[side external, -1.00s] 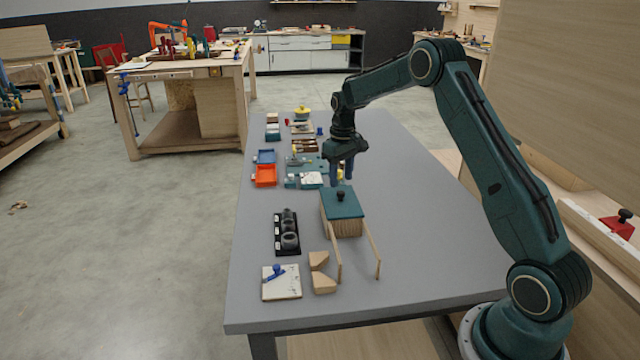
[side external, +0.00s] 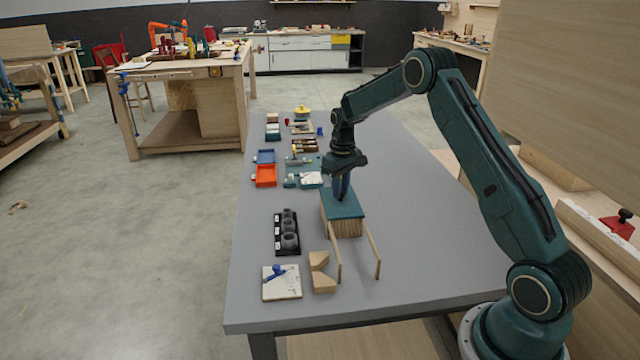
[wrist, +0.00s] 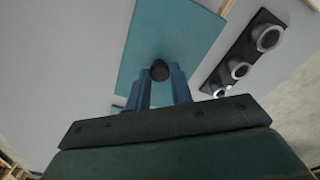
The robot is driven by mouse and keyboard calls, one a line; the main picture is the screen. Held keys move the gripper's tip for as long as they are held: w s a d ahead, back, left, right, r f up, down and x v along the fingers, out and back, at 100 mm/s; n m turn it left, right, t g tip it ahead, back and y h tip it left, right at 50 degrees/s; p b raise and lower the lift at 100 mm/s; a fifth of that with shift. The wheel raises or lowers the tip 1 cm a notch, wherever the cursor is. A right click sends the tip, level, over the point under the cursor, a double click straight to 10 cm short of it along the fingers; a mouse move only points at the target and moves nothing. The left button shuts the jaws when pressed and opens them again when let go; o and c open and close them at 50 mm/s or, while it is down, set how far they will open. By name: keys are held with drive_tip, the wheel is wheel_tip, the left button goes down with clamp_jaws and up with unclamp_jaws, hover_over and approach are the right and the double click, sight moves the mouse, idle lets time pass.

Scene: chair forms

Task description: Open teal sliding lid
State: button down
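The teal sliding lid (side external: 344,209) lies on top of a wooden box (side external: 347,229) on the grey table. Its dark round knob (wrist: 159,70) shows in the wrist view, between and just beyond my fingertips. My gripper (side external: 341,196) points down over the lid, with its blue fingers hiding the knob in the side view. In the wrist view my gripper (wrist: 160,76) has its two fingers apart, on either side of the knob. I cannot tell whether they touch it. The lid covers the top of the box.
Two thin wooden rails (side external: 371,250) stick out from the box toward the table's front. A black holder with dark round pieces (side external: 287,232) and wooden blocks (side external: 320,273) lie left of it. Orange (side external: 265,175) and blue trays stand farther back. The table's right side is clear.

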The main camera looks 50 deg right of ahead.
drive_tip(key=s+a, duration=1.1)
idle(0.6)
drive_tip(key=c, duration=1.2)
unclamp_jaws()
drive_tip(key=shift+c, duration=0.2)
drive_tip(key=shift+r, duration=0.15)
wheel_tip(320, 180, up, 14)
drive_tip(key=shift+f, duration=0.2)
